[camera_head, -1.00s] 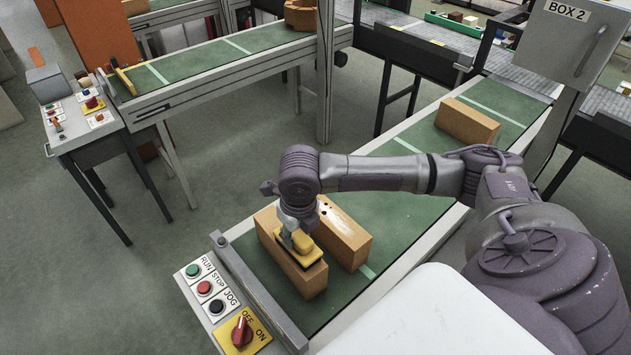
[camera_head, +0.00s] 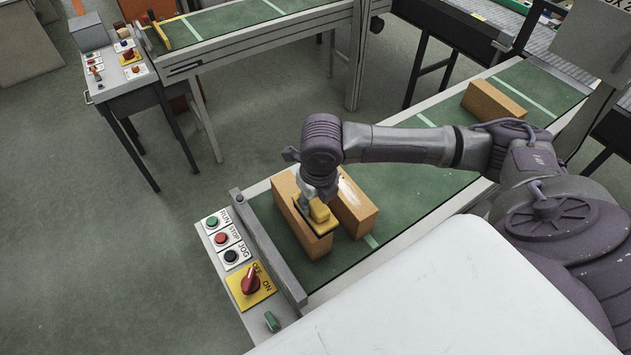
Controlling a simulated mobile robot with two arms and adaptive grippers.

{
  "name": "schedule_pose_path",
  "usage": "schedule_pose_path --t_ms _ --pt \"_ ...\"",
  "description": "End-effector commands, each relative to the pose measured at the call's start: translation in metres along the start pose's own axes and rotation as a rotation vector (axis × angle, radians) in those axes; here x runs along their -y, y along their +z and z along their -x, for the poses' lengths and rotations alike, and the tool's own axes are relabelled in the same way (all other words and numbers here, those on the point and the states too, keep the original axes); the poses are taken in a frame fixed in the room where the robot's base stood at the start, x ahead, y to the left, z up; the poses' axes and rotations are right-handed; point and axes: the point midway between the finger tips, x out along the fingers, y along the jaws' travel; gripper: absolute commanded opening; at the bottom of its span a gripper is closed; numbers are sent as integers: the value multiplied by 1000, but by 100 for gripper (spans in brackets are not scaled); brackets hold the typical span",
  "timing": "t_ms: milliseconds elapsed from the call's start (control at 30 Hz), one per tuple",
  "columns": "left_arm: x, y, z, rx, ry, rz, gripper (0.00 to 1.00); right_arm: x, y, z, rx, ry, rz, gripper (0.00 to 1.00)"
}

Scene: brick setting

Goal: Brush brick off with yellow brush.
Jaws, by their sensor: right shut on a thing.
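Two orange-brown bricks stand side by side at the near end of the green conveyor belt (camera_head: 410,205). The left brick (camera_head: 287,207) is partly covered by my gripper and the brush. The right brick (camera_head: 358,212) has a pale dusty patch on its top. My right gripper (camera_head: 318,196) is shut on the yellow brush (camera_head: 320,219). The brush is low over the right side of the left brick, near the gap between the bricks; whether it touches is hard to tell. My left gripper is not in view.
Another brick (camera_head: 494,102) lies farther up the belt. A control panel with a red switch (camera_head: 250,282) and buttons sits at the belt's near end, behind a grey end bar (camera_head: 268,247). A second conveyor (camera_head: 240,35) and a small control table (camera_head: 120,88) stand at the back.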

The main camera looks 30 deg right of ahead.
Motion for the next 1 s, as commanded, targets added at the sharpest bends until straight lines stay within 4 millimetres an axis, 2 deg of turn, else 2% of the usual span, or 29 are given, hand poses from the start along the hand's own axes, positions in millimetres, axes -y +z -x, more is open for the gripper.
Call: schedule_pose_path --t_ms 100,400,1000 --pt "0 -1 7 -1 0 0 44 -1 2 14 2 -2 -5 4" --pt "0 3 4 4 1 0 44 -2 6 34 2 -3 -16 4" --pt "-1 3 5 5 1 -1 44 -2 6 35 1 -3 -17 4"
